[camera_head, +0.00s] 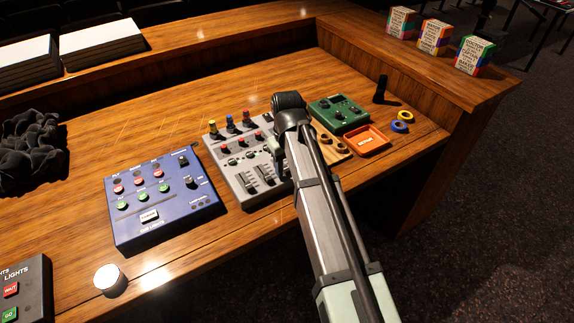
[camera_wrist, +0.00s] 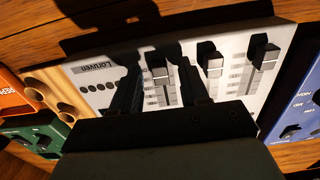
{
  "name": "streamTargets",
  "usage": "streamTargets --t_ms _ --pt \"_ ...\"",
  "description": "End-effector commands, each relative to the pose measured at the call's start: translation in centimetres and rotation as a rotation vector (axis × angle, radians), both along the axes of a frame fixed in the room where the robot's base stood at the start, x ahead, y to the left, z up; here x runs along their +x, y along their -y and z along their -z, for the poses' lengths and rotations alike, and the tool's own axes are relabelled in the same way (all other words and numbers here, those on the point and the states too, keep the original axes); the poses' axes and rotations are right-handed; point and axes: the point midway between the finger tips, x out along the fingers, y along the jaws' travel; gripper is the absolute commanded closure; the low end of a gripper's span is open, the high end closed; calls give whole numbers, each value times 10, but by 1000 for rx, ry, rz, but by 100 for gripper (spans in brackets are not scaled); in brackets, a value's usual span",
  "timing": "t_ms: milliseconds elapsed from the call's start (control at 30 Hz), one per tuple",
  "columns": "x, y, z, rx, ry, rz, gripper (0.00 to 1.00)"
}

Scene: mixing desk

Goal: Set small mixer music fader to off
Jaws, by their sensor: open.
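The small mixer (camera_head: 237,185) is a light grey box on the wooden desk, with coloured knobs at the back and faders at the front. The wrist view shows its pale panel (camera_wrist: 88,75) with three dark faders in a row. My gripper (camera_wrist: 161,74) is open over the mixer. In the wrist view, one fader cap (camera_wrist: 161,60) appears between its two fingers; I cannot tell whether they touch it. The other two faders, the middle one (camera_wrist: 210,58) and the right one (camera_wrist: 264,52), lie outside the fingers. Fader labels are unreadable. My arm hides the mixer's right side in the head view.
A blue button panel (camera_head: 165,215) stands left of the mixer. A green box (camera_head: 338,113), an orange tray (camera_head: 366,141) and a wooden holder (camera_head: 332,146) stand to the right. A raised wooden ledge (camera_head: 210,50) runs behind. The desk behind the mixer is clear.

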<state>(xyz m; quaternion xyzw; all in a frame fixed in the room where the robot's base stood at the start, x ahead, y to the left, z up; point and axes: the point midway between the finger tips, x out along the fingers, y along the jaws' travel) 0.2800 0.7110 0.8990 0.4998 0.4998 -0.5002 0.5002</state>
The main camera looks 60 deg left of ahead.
Motion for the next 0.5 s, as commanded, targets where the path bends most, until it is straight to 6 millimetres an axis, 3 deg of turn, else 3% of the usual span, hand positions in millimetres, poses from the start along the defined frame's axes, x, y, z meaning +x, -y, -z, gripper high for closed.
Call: streamTargets --t_ms 167,500 --pt "0 -1 -18 3 1 0 55" --pt "0 -1 -78 2 1 0 55"
